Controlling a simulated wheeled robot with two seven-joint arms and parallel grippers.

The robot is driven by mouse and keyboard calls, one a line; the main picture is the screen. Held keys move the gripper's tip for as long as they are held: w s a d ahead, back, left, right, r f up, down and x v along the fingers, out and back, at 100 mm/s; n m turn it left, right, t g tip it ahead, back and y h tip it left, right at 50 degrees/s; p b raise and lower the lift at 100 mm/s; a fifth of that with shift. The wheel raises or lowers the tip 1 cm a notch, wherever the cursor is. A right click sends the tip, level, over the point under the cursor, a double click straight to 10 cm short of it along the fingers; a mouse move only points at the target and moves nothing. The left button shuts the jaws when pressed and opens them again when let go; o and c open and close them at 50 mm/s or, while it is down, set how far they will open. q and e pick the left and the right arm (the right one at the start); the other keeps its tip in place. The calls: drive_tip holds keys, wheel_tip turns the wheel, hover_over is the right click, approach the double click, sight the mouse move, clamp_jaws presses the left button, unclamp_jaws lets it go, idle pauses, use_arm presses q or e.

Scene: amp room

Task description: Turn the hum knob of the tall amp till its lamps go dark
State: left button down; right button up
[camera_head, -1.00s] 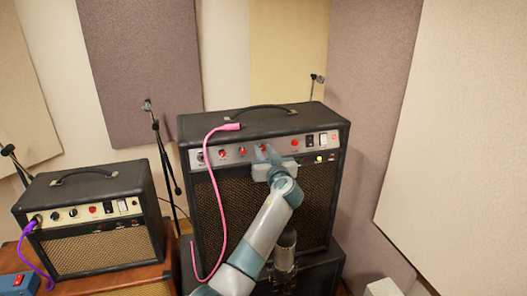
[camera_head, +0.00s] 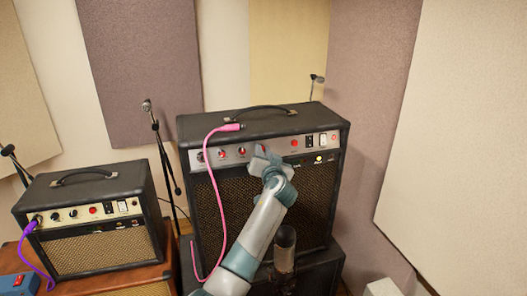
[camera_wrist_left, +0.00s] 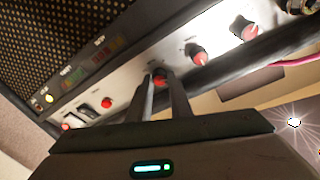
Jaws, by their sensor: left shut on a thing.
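The tall amp (camera_head: 262,122) stands in the middle of the head view, black with a brown grille and a pale control strip. My left gripper (camera_head: 264,157) is at this strip, its fingers shut around a red-capped knob (camera_wrist_left: 160,78), which shows between the fingertips in the left wrist view (camera_wrist_left: 160,95). I cannot read its label. More red-capped knobs (camera_head: 242,152) sit left of it. A yellow lamp (camera_head: 318,161) glows on the amp's right side. Small coloured lamps (camera_wrist_left: 102,57) show dimly in the wrist view; I cannot tell if they are lit. My right gripper is out of view.
A pink cable (camera_head: 216,190) hangs down the amp's front left. A smaller amp (camera_head: 90,185) with a purple cable (camera_head: 38,255) stands at the left. A microphone stand (camera_head: 162,150) is behind, between the amps.

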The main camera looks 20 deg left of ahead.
use_arm(q)
drive_tip(key=c, duration=1.6)
unclamp_jaws()
drive_tip(key=shift+b+v, duration=3)
drive_tip(key=shift+v, duration=5.7)
drive_tip(key=shift+f, duration=0.1)
